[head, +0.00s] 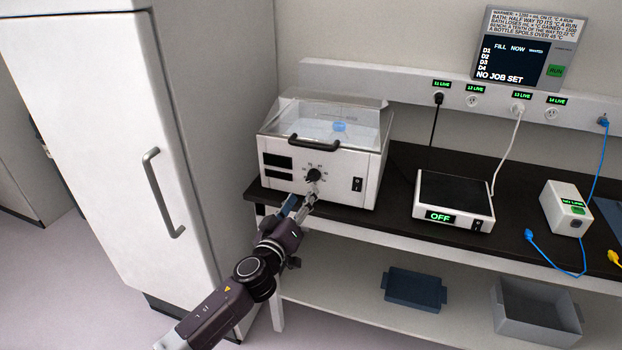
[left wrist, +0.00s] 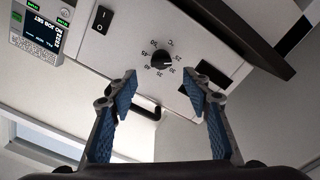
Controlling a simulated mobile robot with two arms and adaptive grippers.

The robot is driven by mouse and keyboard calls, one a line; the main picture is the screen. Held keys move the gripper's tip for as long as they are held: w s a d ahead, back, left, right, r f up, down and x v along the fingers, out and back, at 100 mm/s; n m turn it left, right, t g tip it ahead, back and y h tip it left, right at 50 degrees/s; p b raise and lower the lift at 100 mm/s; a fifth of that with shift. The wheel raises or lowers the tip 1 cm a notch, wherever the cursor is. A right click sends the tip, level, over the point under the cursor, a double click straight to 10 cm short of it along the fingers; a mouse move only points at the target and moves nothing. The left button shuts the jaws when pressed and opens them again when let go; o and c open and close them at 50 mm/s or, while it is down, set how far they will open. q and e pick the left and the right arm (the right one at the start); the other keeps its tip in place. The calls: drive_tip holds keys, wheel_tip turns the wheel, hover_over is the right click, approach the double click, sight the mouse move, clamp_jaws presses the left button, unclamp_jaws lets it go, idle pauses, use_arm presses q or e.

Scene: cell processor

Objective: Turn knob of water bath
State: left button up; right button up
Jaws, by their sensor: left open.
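The water bath (head: 275,160) is a white box with a clear lid, standing at the left end of the dark bench. Its black knob (head: 314,175) sits on the front panel within a printed scale. The knob (left wrist: 161,60) also shows in the left wrist view, ahead of the fingertips and roughly centred between them. My left gripper (head: 303,203) is in front of the panel, just below the knob in the head view. Its blue-padded fingers (left wrist: 161,87) are apart with nothing between them. They look short of the knob. My right gripper is not in view.
The lid handle (head: 313,143) juts out above the knob, and a rocker switch (head: 357,184) is right of it. A tall white cabinet (head: 110,140) stands close on the left. A black-topped device reading OFF (head: 452,196) is farther right on the bench (head: 400,165).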

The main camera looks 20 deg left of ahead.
sight(311, 180)
use_arm(q)
drive_tip(key=w, duration=0.5)
drive_tip(key=shift+w, duration=0.3)
drive_tip(key=shift+w+f, duration=0.1)
drive_tip(key=shift+w, duration=0.6)
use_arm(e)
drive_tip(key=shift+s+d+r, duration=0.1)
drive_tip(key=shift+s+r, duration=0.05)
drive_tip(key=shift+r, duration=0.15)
use_arm(q)
drive_tip(key=c, duration=1.2)
drive_tip(key=shift+o, duration=0.2)
